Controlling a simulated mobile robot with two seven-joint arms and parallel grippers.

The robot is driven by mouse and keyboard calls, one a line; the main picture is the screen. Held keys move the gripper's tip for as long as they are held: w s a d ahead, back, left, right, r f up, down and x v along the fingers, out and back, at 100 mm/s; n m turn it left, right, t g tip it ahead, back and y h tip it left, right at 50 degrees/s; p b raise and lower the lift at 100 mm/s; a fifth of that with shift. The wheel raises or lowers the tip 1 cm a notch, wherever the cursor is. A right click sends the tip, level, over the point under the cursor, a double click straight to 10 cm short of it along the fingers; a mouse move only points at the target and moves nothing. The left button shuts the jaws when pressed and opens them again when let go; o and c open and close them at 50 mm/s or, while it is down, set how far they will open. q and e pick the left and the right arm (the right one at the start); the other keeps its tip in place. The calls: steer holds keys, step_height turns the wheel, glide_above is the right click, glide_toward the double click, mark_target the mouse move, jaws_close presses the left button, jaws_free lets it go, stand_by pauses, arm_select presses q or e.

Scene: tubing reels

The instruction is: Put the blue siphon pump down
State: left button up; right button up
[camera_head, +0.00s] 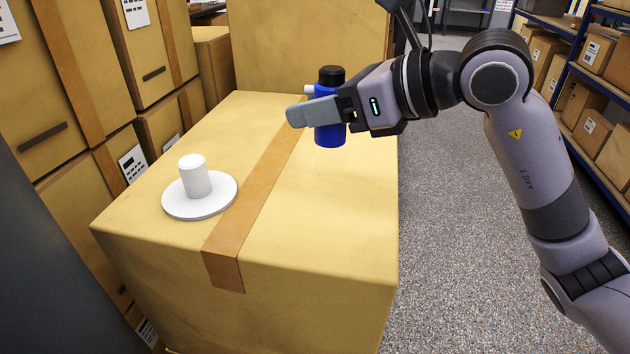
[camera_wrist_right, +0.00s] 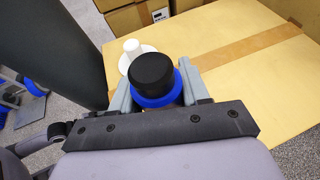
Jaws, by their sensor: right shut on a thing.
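The blue siphon pump (camera_head: 329,134) is a blue cylinder with a black cap and a small white spout on its left side. My right gripper (camera_head: 318,112) is shut around its body and holds it upright over the back right part of a large cardboard box. I cannot tell whether its base touches the box top. In the right wrist view, the pump's black cap (camera_wrist_right: 152,73) and blue rim show between the two fingers (camera_wrist_right: 158,88). My left gripper is not in view.
A white round plate with an upright white post (camera_head: 195,178) stands on the left of the box top (camera_head: 310,220). Stacked cartons (camera_head: 60,80) line the left and back. Shelves with boxes (camera_head: 590,100) stand at the far right. The box top's front right is clear.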

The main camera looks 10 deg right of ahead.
step_height(320, 180, down, 6)
steer(key=shift+r+b, duration=0.1)
steer(key=shift+b, duration=0.45)
steer(key=shift+f, duration=0.5)
step_height(320, 180, down, 4)
steer(key=shift+r+b, duration=0.25)
steer(key=shift+b, duration=0.35)
steer(key=shift+f, duration=0.3)
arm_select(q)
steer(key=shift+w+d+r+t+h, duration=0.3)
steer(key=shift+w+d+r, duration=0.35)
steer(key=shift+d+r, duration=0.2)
arm_select(e)
steer(key=shift+f, duration=0.15)
steer(key=o, duration=1.2)
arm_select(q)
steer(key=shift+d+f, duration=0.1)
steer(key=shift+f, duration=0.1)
